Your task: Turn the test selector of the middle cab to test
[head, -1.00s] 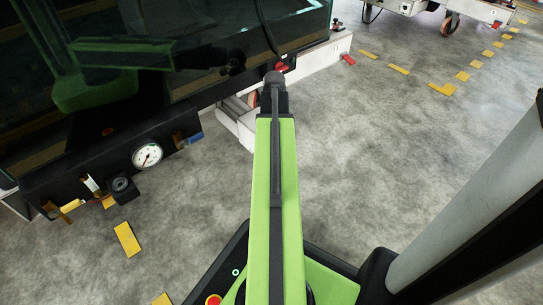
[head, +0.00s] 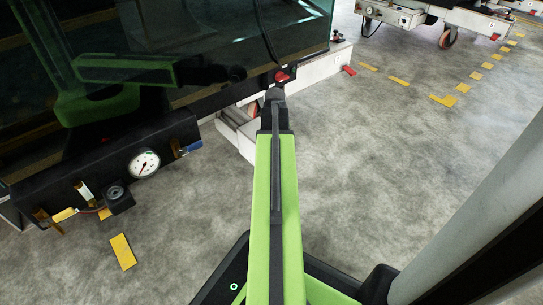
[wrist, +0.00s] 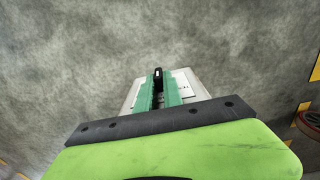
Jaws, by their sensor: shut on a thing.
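In the wrist view my gripper (wrist: 159,91) has two teal fingers close together, with a small black handle (wrist: 158,73) between their tips. I take it to be the test selector; which way it points I cannot tell. A pale grey panel (wrist: 190,82) lies under and around the fingers. In the head view the cab (head: 200,75) has dark glass and stands at the left. My green arm reaches to its lower right corner, beside a red knob (head: 282,77). The fingers and the selector are hidden there behind the arm's end.
A black ledge on the cab carries a round white gauge (head: 144,164), a blue-handled valve (head: 189,148) and a black block (head: 119,195). Another white trolley (head: 435,15) stands at the far right. The grey floor between is open, with yellow markings (head: 122,252).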

